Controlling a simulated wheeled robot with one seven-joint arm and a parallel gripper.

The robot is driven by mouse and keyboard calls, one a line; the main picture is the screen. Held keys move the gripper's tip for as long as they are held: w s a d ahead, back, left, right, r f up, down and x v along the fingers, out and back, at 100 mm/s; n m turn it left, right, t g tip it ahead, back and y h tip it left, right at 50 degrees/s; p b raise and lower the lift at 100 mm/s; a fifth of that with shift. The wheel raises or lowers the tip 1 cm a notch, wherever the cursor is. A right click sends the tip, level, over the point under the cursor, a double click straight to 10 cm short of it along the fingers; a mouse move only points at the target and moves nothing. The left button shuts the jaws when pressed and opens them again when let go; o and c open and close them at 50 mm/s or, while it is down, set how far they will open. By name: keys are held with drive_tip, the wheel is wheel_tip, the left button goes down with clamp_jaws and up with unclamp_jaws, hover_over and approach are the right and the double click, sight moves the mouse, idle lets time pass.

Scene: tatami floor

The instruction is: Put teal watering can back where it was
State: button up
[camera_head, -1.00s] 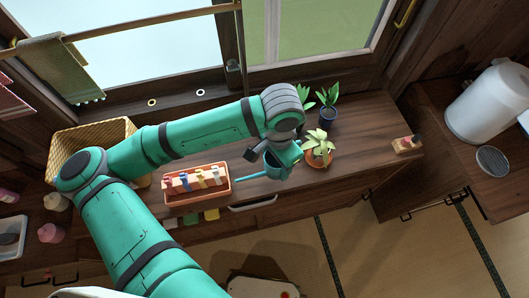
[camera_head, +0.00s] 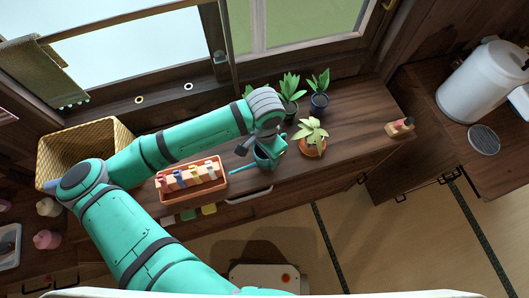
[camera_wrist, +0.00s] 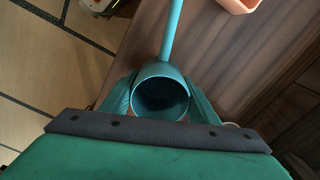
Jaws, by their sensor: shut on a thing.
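The teal watering can (camera_head: 263,160) is on or just above the wooden counter (camera_head: 352,122); I cannot tell which. It stands between the orange tray and a terracotta-potted plant, with its long spout (camera_head: 243,167) pointing left. My gripper (camera_head: 272,146) is over it and hides part of it. In the wrist view, my gripper (camera_wrist: 160,103) is shut on the can, with a finger on each side. The can's round open mouth (camera_wrist: 160,97) faces the camera, and its spout runs up the picture.
An orange tray (camera_head: 222,186) with colored items is left of the can. The terracotta-potted plant (camera_head: 312,148) is close on the right. Two dark-potted plants (camera_head: 289,108) (camera_head: 319,102) stand behind. A wicker basket (camera_head: 47,165) is far left. Counter space is clear toward a small block (camera_head: 399,127).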

drive_tip(key=shift+f, duration=0.1)
drive_tip(key=o, duration=1.2)
drive_tip(key=shift+d, duration=0.1)
wheel_tip(320, 180, up, 12)
drive_tip(key=shift+w+r, duration=0.1)
drive_tip(key=shift+r, duration=0.05)
